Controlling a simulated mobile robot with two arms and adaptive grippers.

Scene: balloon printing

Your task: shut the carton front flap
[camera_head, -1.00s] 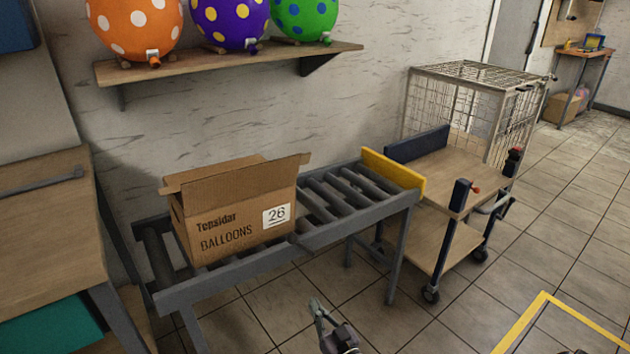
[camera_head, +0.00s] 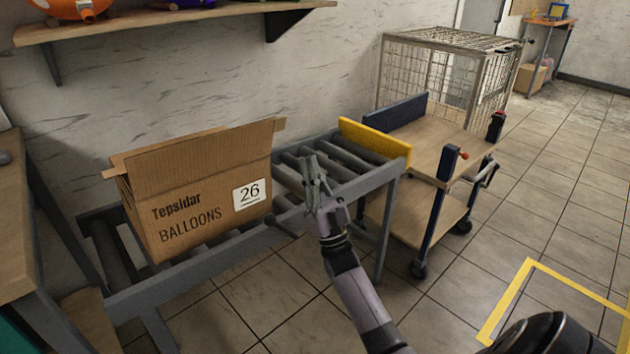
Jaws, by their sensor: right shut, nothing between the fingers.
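A brown cardboard carton (camera_head: 205,210), printed "Tepsidar BALLOONS" with a white "26" label, sits on the roller conveyor (camera_head: 215,252). Its top is open, and the front flap (camera_head: 200,160) stands raised along the near top edge. The carton's inside is hidden. My right gripper (camera_head: 311,168) is shut and empty, pointing up, to the right of the carton in front of the rollers and apart from the flap. My left gripper is not in view.
A yellow stop plate (camera_head: 375,142) closes the conveyor's right end. A wooden cart (camera_head: 440,165) and a wire cage (camera_head: 450,70) stand beyond it. A shelf (camera_head: 150,22) hangs above, and a wooden bench (camera_head: 15,210) is at the left. Floor at right is clear.

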